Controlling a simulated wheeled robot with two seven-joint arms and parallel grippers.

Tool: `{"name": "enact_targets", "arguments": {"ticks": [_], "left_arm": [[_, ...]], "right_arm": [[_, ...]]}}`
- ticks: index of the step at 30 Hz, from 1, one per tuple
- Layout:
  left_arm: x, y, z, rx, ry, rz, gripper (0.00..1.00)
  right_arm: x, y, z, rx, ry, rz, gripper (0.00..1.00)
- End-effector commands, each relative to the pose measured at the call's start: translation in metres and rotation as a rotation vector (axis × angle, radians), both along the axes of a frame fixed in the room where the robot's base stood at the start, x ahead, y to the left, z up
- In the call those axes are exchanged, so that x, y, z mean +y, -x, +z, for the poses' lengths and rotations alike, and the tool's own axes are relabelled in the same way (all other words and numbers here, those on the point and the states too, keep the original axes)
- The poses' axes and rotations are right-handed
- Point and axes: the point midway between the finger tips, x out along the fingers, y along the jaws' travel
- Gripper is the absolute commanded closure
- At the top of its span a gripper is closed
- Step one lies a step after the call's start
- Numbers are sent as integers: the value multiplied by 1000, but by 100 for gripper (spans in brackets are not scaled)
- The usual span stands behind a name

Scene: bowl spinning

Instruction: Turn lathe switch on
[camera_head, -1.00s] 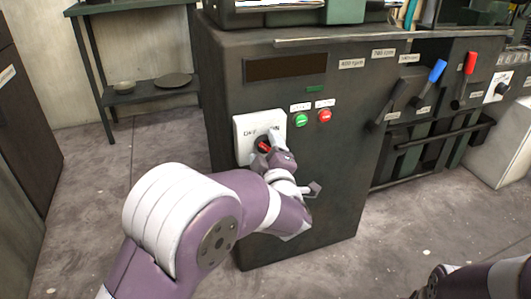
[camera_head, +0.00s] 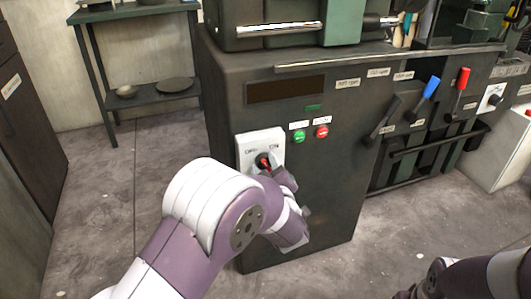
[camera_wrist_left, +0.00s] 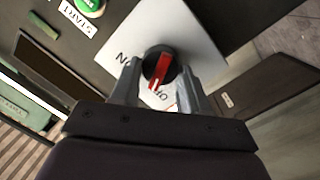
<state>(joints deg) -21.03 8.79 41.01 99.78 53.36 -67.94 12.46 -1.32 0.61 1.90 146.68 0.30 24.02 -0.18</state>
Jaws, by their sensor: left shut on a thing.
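The lathe switch is a black round knob with a red bar (camera_head: 263,160) on a white plate (camera_head: 257,141) lettered OFF and ON. In the left wrist view the knob (camera_wrist_left: 160,67) sits between my two fingers, and the white-tipped end of its red bar lies nearest the OFF lettering. My left gripper (camera_head: 273,172) is shut on the knob, coming from the lower right of it; its fingers (camera_wrist_left: 157,85) stand on either side of it. My arm and hand hide part of the plate's lower right. My right gripper is out of view; only my right arm shows at the lower right.
A green button (camera_head: 299,136) and a red button (camera_head: 321,132) sit to the right of the plate on the dark lathe cabinet (camera_head: 340,190). Levers with blue (camera_head: 432,87) and red (camera_head: 463,78) handles stand farther right. A shelf (camera_head: 150,92) is at the back left. Floor is clear on the left.

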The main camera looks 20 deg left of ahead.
Motion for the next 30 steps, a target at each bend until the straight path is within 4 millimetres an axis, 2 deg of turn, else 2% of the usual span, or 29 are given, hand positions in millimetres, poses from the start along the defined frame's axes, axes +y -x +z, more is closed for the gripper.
{"name": "enact_targets", "arguments": {"ticks": [1, 12, 21, 30], "left_arm": [[0, 0, 10, 28, -35, -1, 86], [-2, -1, 10, 225, -329, -3, 86], [-3, -2, 10, 384, -564, -2, 86], [-5, -3, 8, 532, -784, -2, 86]], "right_arm": [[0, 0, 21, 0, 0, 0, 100], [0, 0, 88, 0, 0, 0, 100], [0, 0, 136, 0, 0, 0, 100], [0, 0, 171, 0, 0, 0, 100]]}}
